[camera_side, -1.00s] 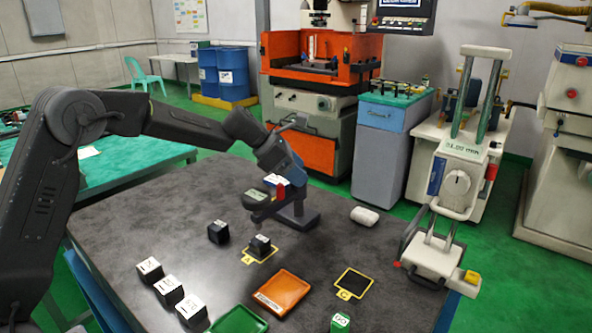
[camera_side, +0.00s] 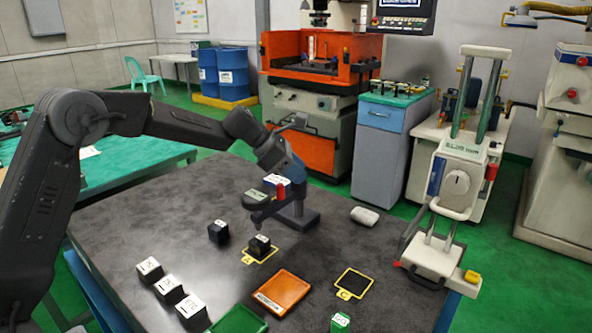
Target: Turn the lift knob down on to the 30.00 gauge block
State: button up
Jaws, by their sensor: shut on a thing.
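A small dark measuring stand (camera_side: 299,220) stands at the middle of the table, its head reaching left over the square marked A. A black gauge block (camera_side: 260,244) with a white label lies on that square, under the head; its number is too small to read. My gripper (camera_side: 278,181) comes down from the upper left onto the stand's head. It is shut on a part there, which looks like the lift knob; its fingers and the head largely hide it. A small gap between head and block cannot be judged.
Another dark block (camera_side: 218,231) stands left of square A. Several labelled blocks (camera_side: 169,290) line the front left. An orange tray (camera_side: 283,292), a green tray (camera_side: 238,321) and empty square C (camera_side: 354,283) lie in front. A two-post device (camera_side: 457,183) stands at the right.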

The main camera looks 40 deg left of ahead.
jog(key=m+g+h, duration=0.1)
jog(key=m, duration=0.1)
jog(key=m+g+h, duration=0.1)
jog(key=m+g, duration=0.1)
jog(key=m, duration=0.1)
jog(key=shift+w+a+g, duration=0.1)
jog(key=shift+w+g, duration=0.05)
jog(key=shift+g, duration=0.15)
jog(key=m+g, duration=0.3)
jog(key=m, duration=0.2)
jog(key=shift+w+g, duration=0.1)
jog(key=shift+g, duration=0.2)
jog(key=shift+m+g, duration=0.3)
jog(key=shift+m, duration=0.1)
jog(key=o, duration=0.9)
jog(key=shift+o, duration=0.2)
jog(key=shift+n, duration=0.4)
